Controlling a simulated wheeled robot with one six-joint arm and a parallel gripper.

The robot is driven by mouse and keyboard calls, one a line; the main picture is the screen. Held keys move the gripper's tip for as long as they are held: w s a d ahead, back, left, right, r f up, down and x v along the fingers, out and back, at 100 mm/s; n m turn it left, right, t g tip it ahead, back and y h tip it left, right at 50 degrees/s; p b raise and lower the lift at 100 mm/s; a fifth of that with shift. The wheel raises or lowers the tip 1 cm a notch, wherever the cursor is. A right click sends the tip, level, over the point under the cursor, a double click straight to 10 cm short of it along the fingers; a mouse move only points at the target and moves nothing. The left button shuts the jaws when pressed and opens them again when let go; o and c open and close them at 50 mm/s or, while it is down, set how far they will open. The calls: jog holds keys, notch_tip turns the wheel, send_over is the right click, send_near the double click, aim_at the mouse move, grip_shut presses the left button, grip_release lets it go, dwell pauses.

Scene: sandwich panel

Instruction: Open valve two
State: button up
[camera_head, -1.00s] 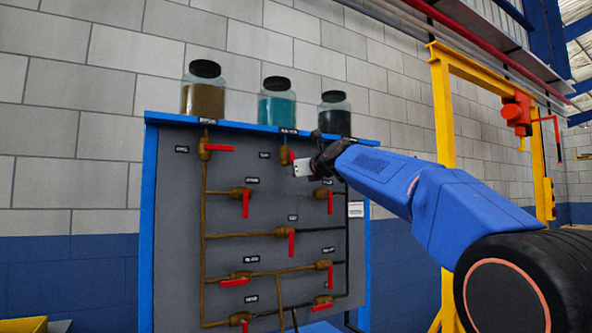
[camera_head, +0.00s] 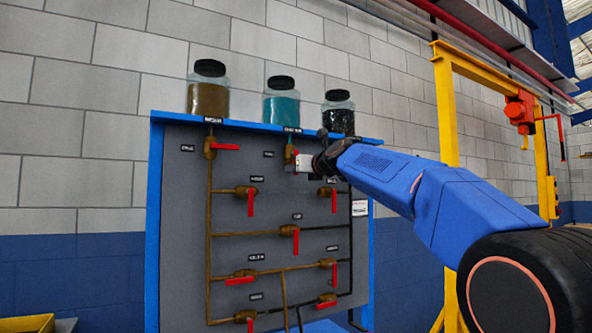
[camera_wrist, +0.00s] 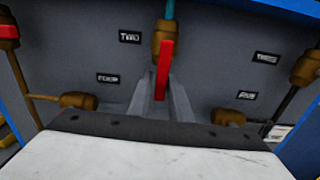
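Valve two (camera_wrist: 163,45) is a brass body under a teal pipe, beside a label reading TWO (camera_wrist: 130,37) in the wrist view. Its red handle (camera_wrist: 165,68) points toward the wrist camera and down. My gripper (camera_wrist: 162,100) has one finger on each side of the handle, with the handle between them. The fingers look apart; contact with the handle cannot be made out. In the head view my gripper (camera_head: 299,163) is at the valve below the teal jar (camera_head: 281,108) and partly hides the handle.
The grey panel (camera_head: 180,250) carries several other red-handled valves on brown and black pipes, some close below and beside my gripper. Brown (camera_head: 208,98) and black (camera_head: 338,120) jars stand on the blue top ledge. A yellow frame (camera_head: 446,130) stands to the right.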

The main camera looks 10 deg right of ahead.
jog(key=shift+o, duration=0.9)
jog(key=v, duration=1.7)
jog(key=shift+s, duration=0.2)
jog(key=shift+r, duration=0.1)
